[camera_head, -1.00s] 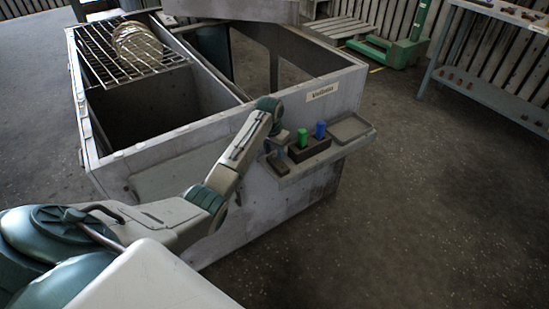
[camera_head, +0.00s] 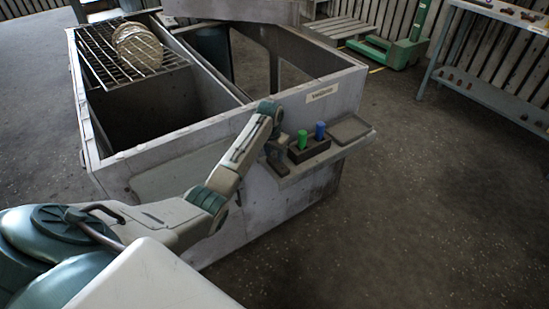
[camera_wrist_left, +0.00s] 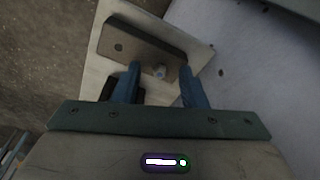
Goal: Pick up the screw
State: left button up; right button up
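The screw (camera_wrist_left: 160,72) shows in the left wrist view as a small pale head at the edge of a dark block with a round hole (camera_wrist_left: 135,40). My left gripper (camera_wrist_left: 161,82) is open, with its two blue fingers on either side of the screw and a visible gap between them. In the head view my left gripper (camera_head: 277,158) points down at the left end of the small shelf. The screw cannot be made out there. My right gripper is not in view.
A dark holder (camera_head: 310,150) with a green handle (camera_head: 302,139) and a blue handle (camera_head: 320,130) stands right of the gripper. A shallow tray (camera_head: 350,129) lies at the shelf's right end. The large grey housing (camera_head: 215,135) rises behind. Floor to the right is clear.

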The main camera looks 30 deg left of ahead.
aim_at(274, 157)
pick_arm(q)
jog(key=c, duration=0.8)
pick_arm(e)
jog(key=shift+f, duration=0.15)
